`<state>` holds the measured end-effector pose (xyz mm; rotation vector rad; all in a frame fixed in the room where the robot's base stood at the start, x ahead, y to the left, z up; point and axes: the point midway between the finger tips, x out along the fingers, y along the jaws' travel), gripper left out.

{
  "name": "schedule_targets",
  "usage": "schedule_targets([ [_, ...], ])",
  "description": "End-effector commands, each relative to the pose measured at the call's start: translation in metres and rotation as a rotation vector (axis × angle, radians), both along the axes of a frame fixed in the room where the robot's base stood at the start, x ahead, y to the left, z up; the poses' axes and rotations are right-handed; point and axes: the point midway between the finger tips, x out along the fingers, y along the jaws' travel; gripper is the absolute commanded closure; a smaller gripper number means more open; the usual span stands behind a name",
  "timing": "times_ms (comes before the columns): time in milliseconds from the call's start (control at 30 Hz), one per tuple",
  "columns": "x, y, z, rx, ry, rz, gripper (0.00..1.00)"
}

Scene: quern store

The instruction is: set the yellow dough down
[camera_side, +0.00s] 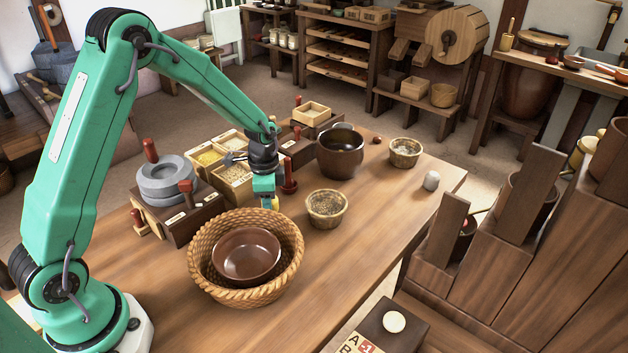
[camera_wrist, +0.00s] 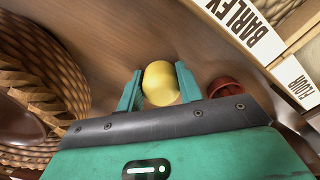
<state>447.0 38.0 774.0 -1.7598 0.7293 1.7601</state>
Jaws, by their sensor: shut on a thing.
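The yellow dough (camera_wrist: 160,83) is a smooth round ball between the two green fingers of my gripper (camera_wrist: 160,88) in the wrist view. In the side view my gripper (camera_side: 268,200) points down over the table between the wicker basket and the small grain bowl. A bit of the yellow dough (camera_side: 275,203) shows at its tips. I cannot tell whether the dough touches the table (camera_side: 370,215).
The wicker basket (camera_side: 204,255) with a brown bowl (camera_side: 247,256) is close in front of my gripper. A grain bowl (camera_side: 326,208) stands to the right. Open grain boxes (camera_side: 232,175) and a red-handled peg (camera_side: 289,170) stand behind. The table's right part is mostly clear.

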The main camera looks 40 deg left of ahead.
Motion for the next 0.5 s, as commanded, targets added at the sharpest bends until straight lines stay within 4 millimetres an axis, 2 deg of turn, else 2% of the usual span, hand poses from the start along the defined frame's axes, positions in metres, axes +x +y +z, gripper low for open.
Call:
schedule_targets([
  [267, 0.0, 0.0, 0.004, 0.0, -0.001, 0.0, 0.91],
  [500, 0.001, 0.0, 0.025, 0.001, -0.005, 0.0, 0.92],
])
